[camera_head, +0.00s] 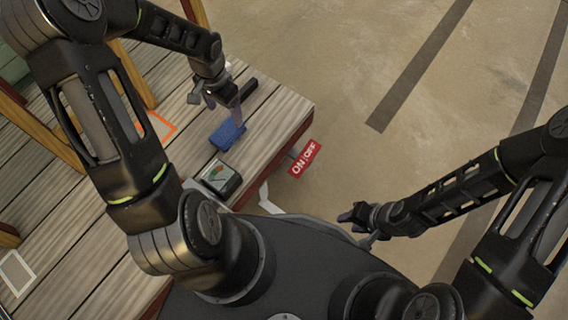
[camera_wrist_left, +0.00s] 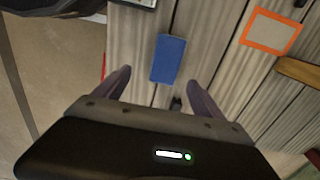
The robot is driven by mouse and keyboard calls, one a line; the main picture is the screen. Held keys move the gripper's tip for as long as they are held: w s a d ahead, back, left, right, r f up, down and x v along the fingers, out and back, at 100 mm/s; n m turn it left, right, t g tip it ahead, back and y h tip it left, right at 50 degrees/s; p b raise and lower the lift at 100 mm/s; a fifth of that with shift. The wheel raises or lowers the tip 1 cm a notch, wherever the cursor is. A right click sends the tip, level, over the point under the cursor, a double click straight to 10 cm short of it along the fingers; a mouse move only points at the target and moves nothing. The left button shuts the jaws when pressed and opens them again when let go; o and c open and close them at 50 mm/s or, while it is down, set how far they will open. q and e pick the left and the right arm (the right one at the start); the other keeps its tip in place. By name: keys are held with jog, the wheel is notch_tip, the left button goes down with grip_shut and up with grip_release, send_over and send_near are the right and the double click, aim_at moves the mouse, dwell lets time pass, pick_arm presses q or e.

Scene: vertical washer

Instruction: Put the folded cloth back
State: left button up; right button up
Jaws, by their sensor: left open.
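The folded cloth (camera_head: 227,135) is a small blue rectangle lying on the wooden plank table near its right edge. In the left wrist view the cloth (camera_wrist_left: 168,58) lies just beyond and between the fingertips. My left gripper (camera_head: 222,98) is above the table next to the cloth, with its fingers pointing down. In the left wrist view the left gripper (camera_wrist_left: 158,78) is open, its two purple-grey fingers apart with nothing between them. My right gripper (camera_head: 352,217) is off to the right, over the floor and away from the table; its fingers are too small to judge.
An orange-outlined square (camera_head: 171,125) marks the table left of the cloth. A dark gauge box (camera_head: 221,178) stands in front of it, and a black block (camera_head: 243,91) lies behind. A red ON/OFF sign (camera_head: 305,158) sticks out at the table edge. A grey-outlined square (camera_head: 17,272) is at lower left.

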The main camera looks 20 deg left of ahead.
pick_arm(q)
jog(key=s+d+f+n+h, duration=0.15)
jog(key=d+f, duration=0.25)
jog(key=d, duration=0.5)
jog(key=s+d+f+h, duration=0.2)
jog(key=d+f, duration=0.2)
jog(key=d, duration=0.4)
jog(key=s+d+f+n, duration=0.3)
jog(key=s+d+f, duration=0.2)
jog(key=s+d, duration=0.4)
jog(key=shift+s+d+f+t, duration=0.25)
jog(key=shift+s+t, duration=0.15)
jog(key=shift+s, duration=0.2)
jog(key=shift+n+h, duration=0.25)
jog(key=shift+c, duration=0.4)
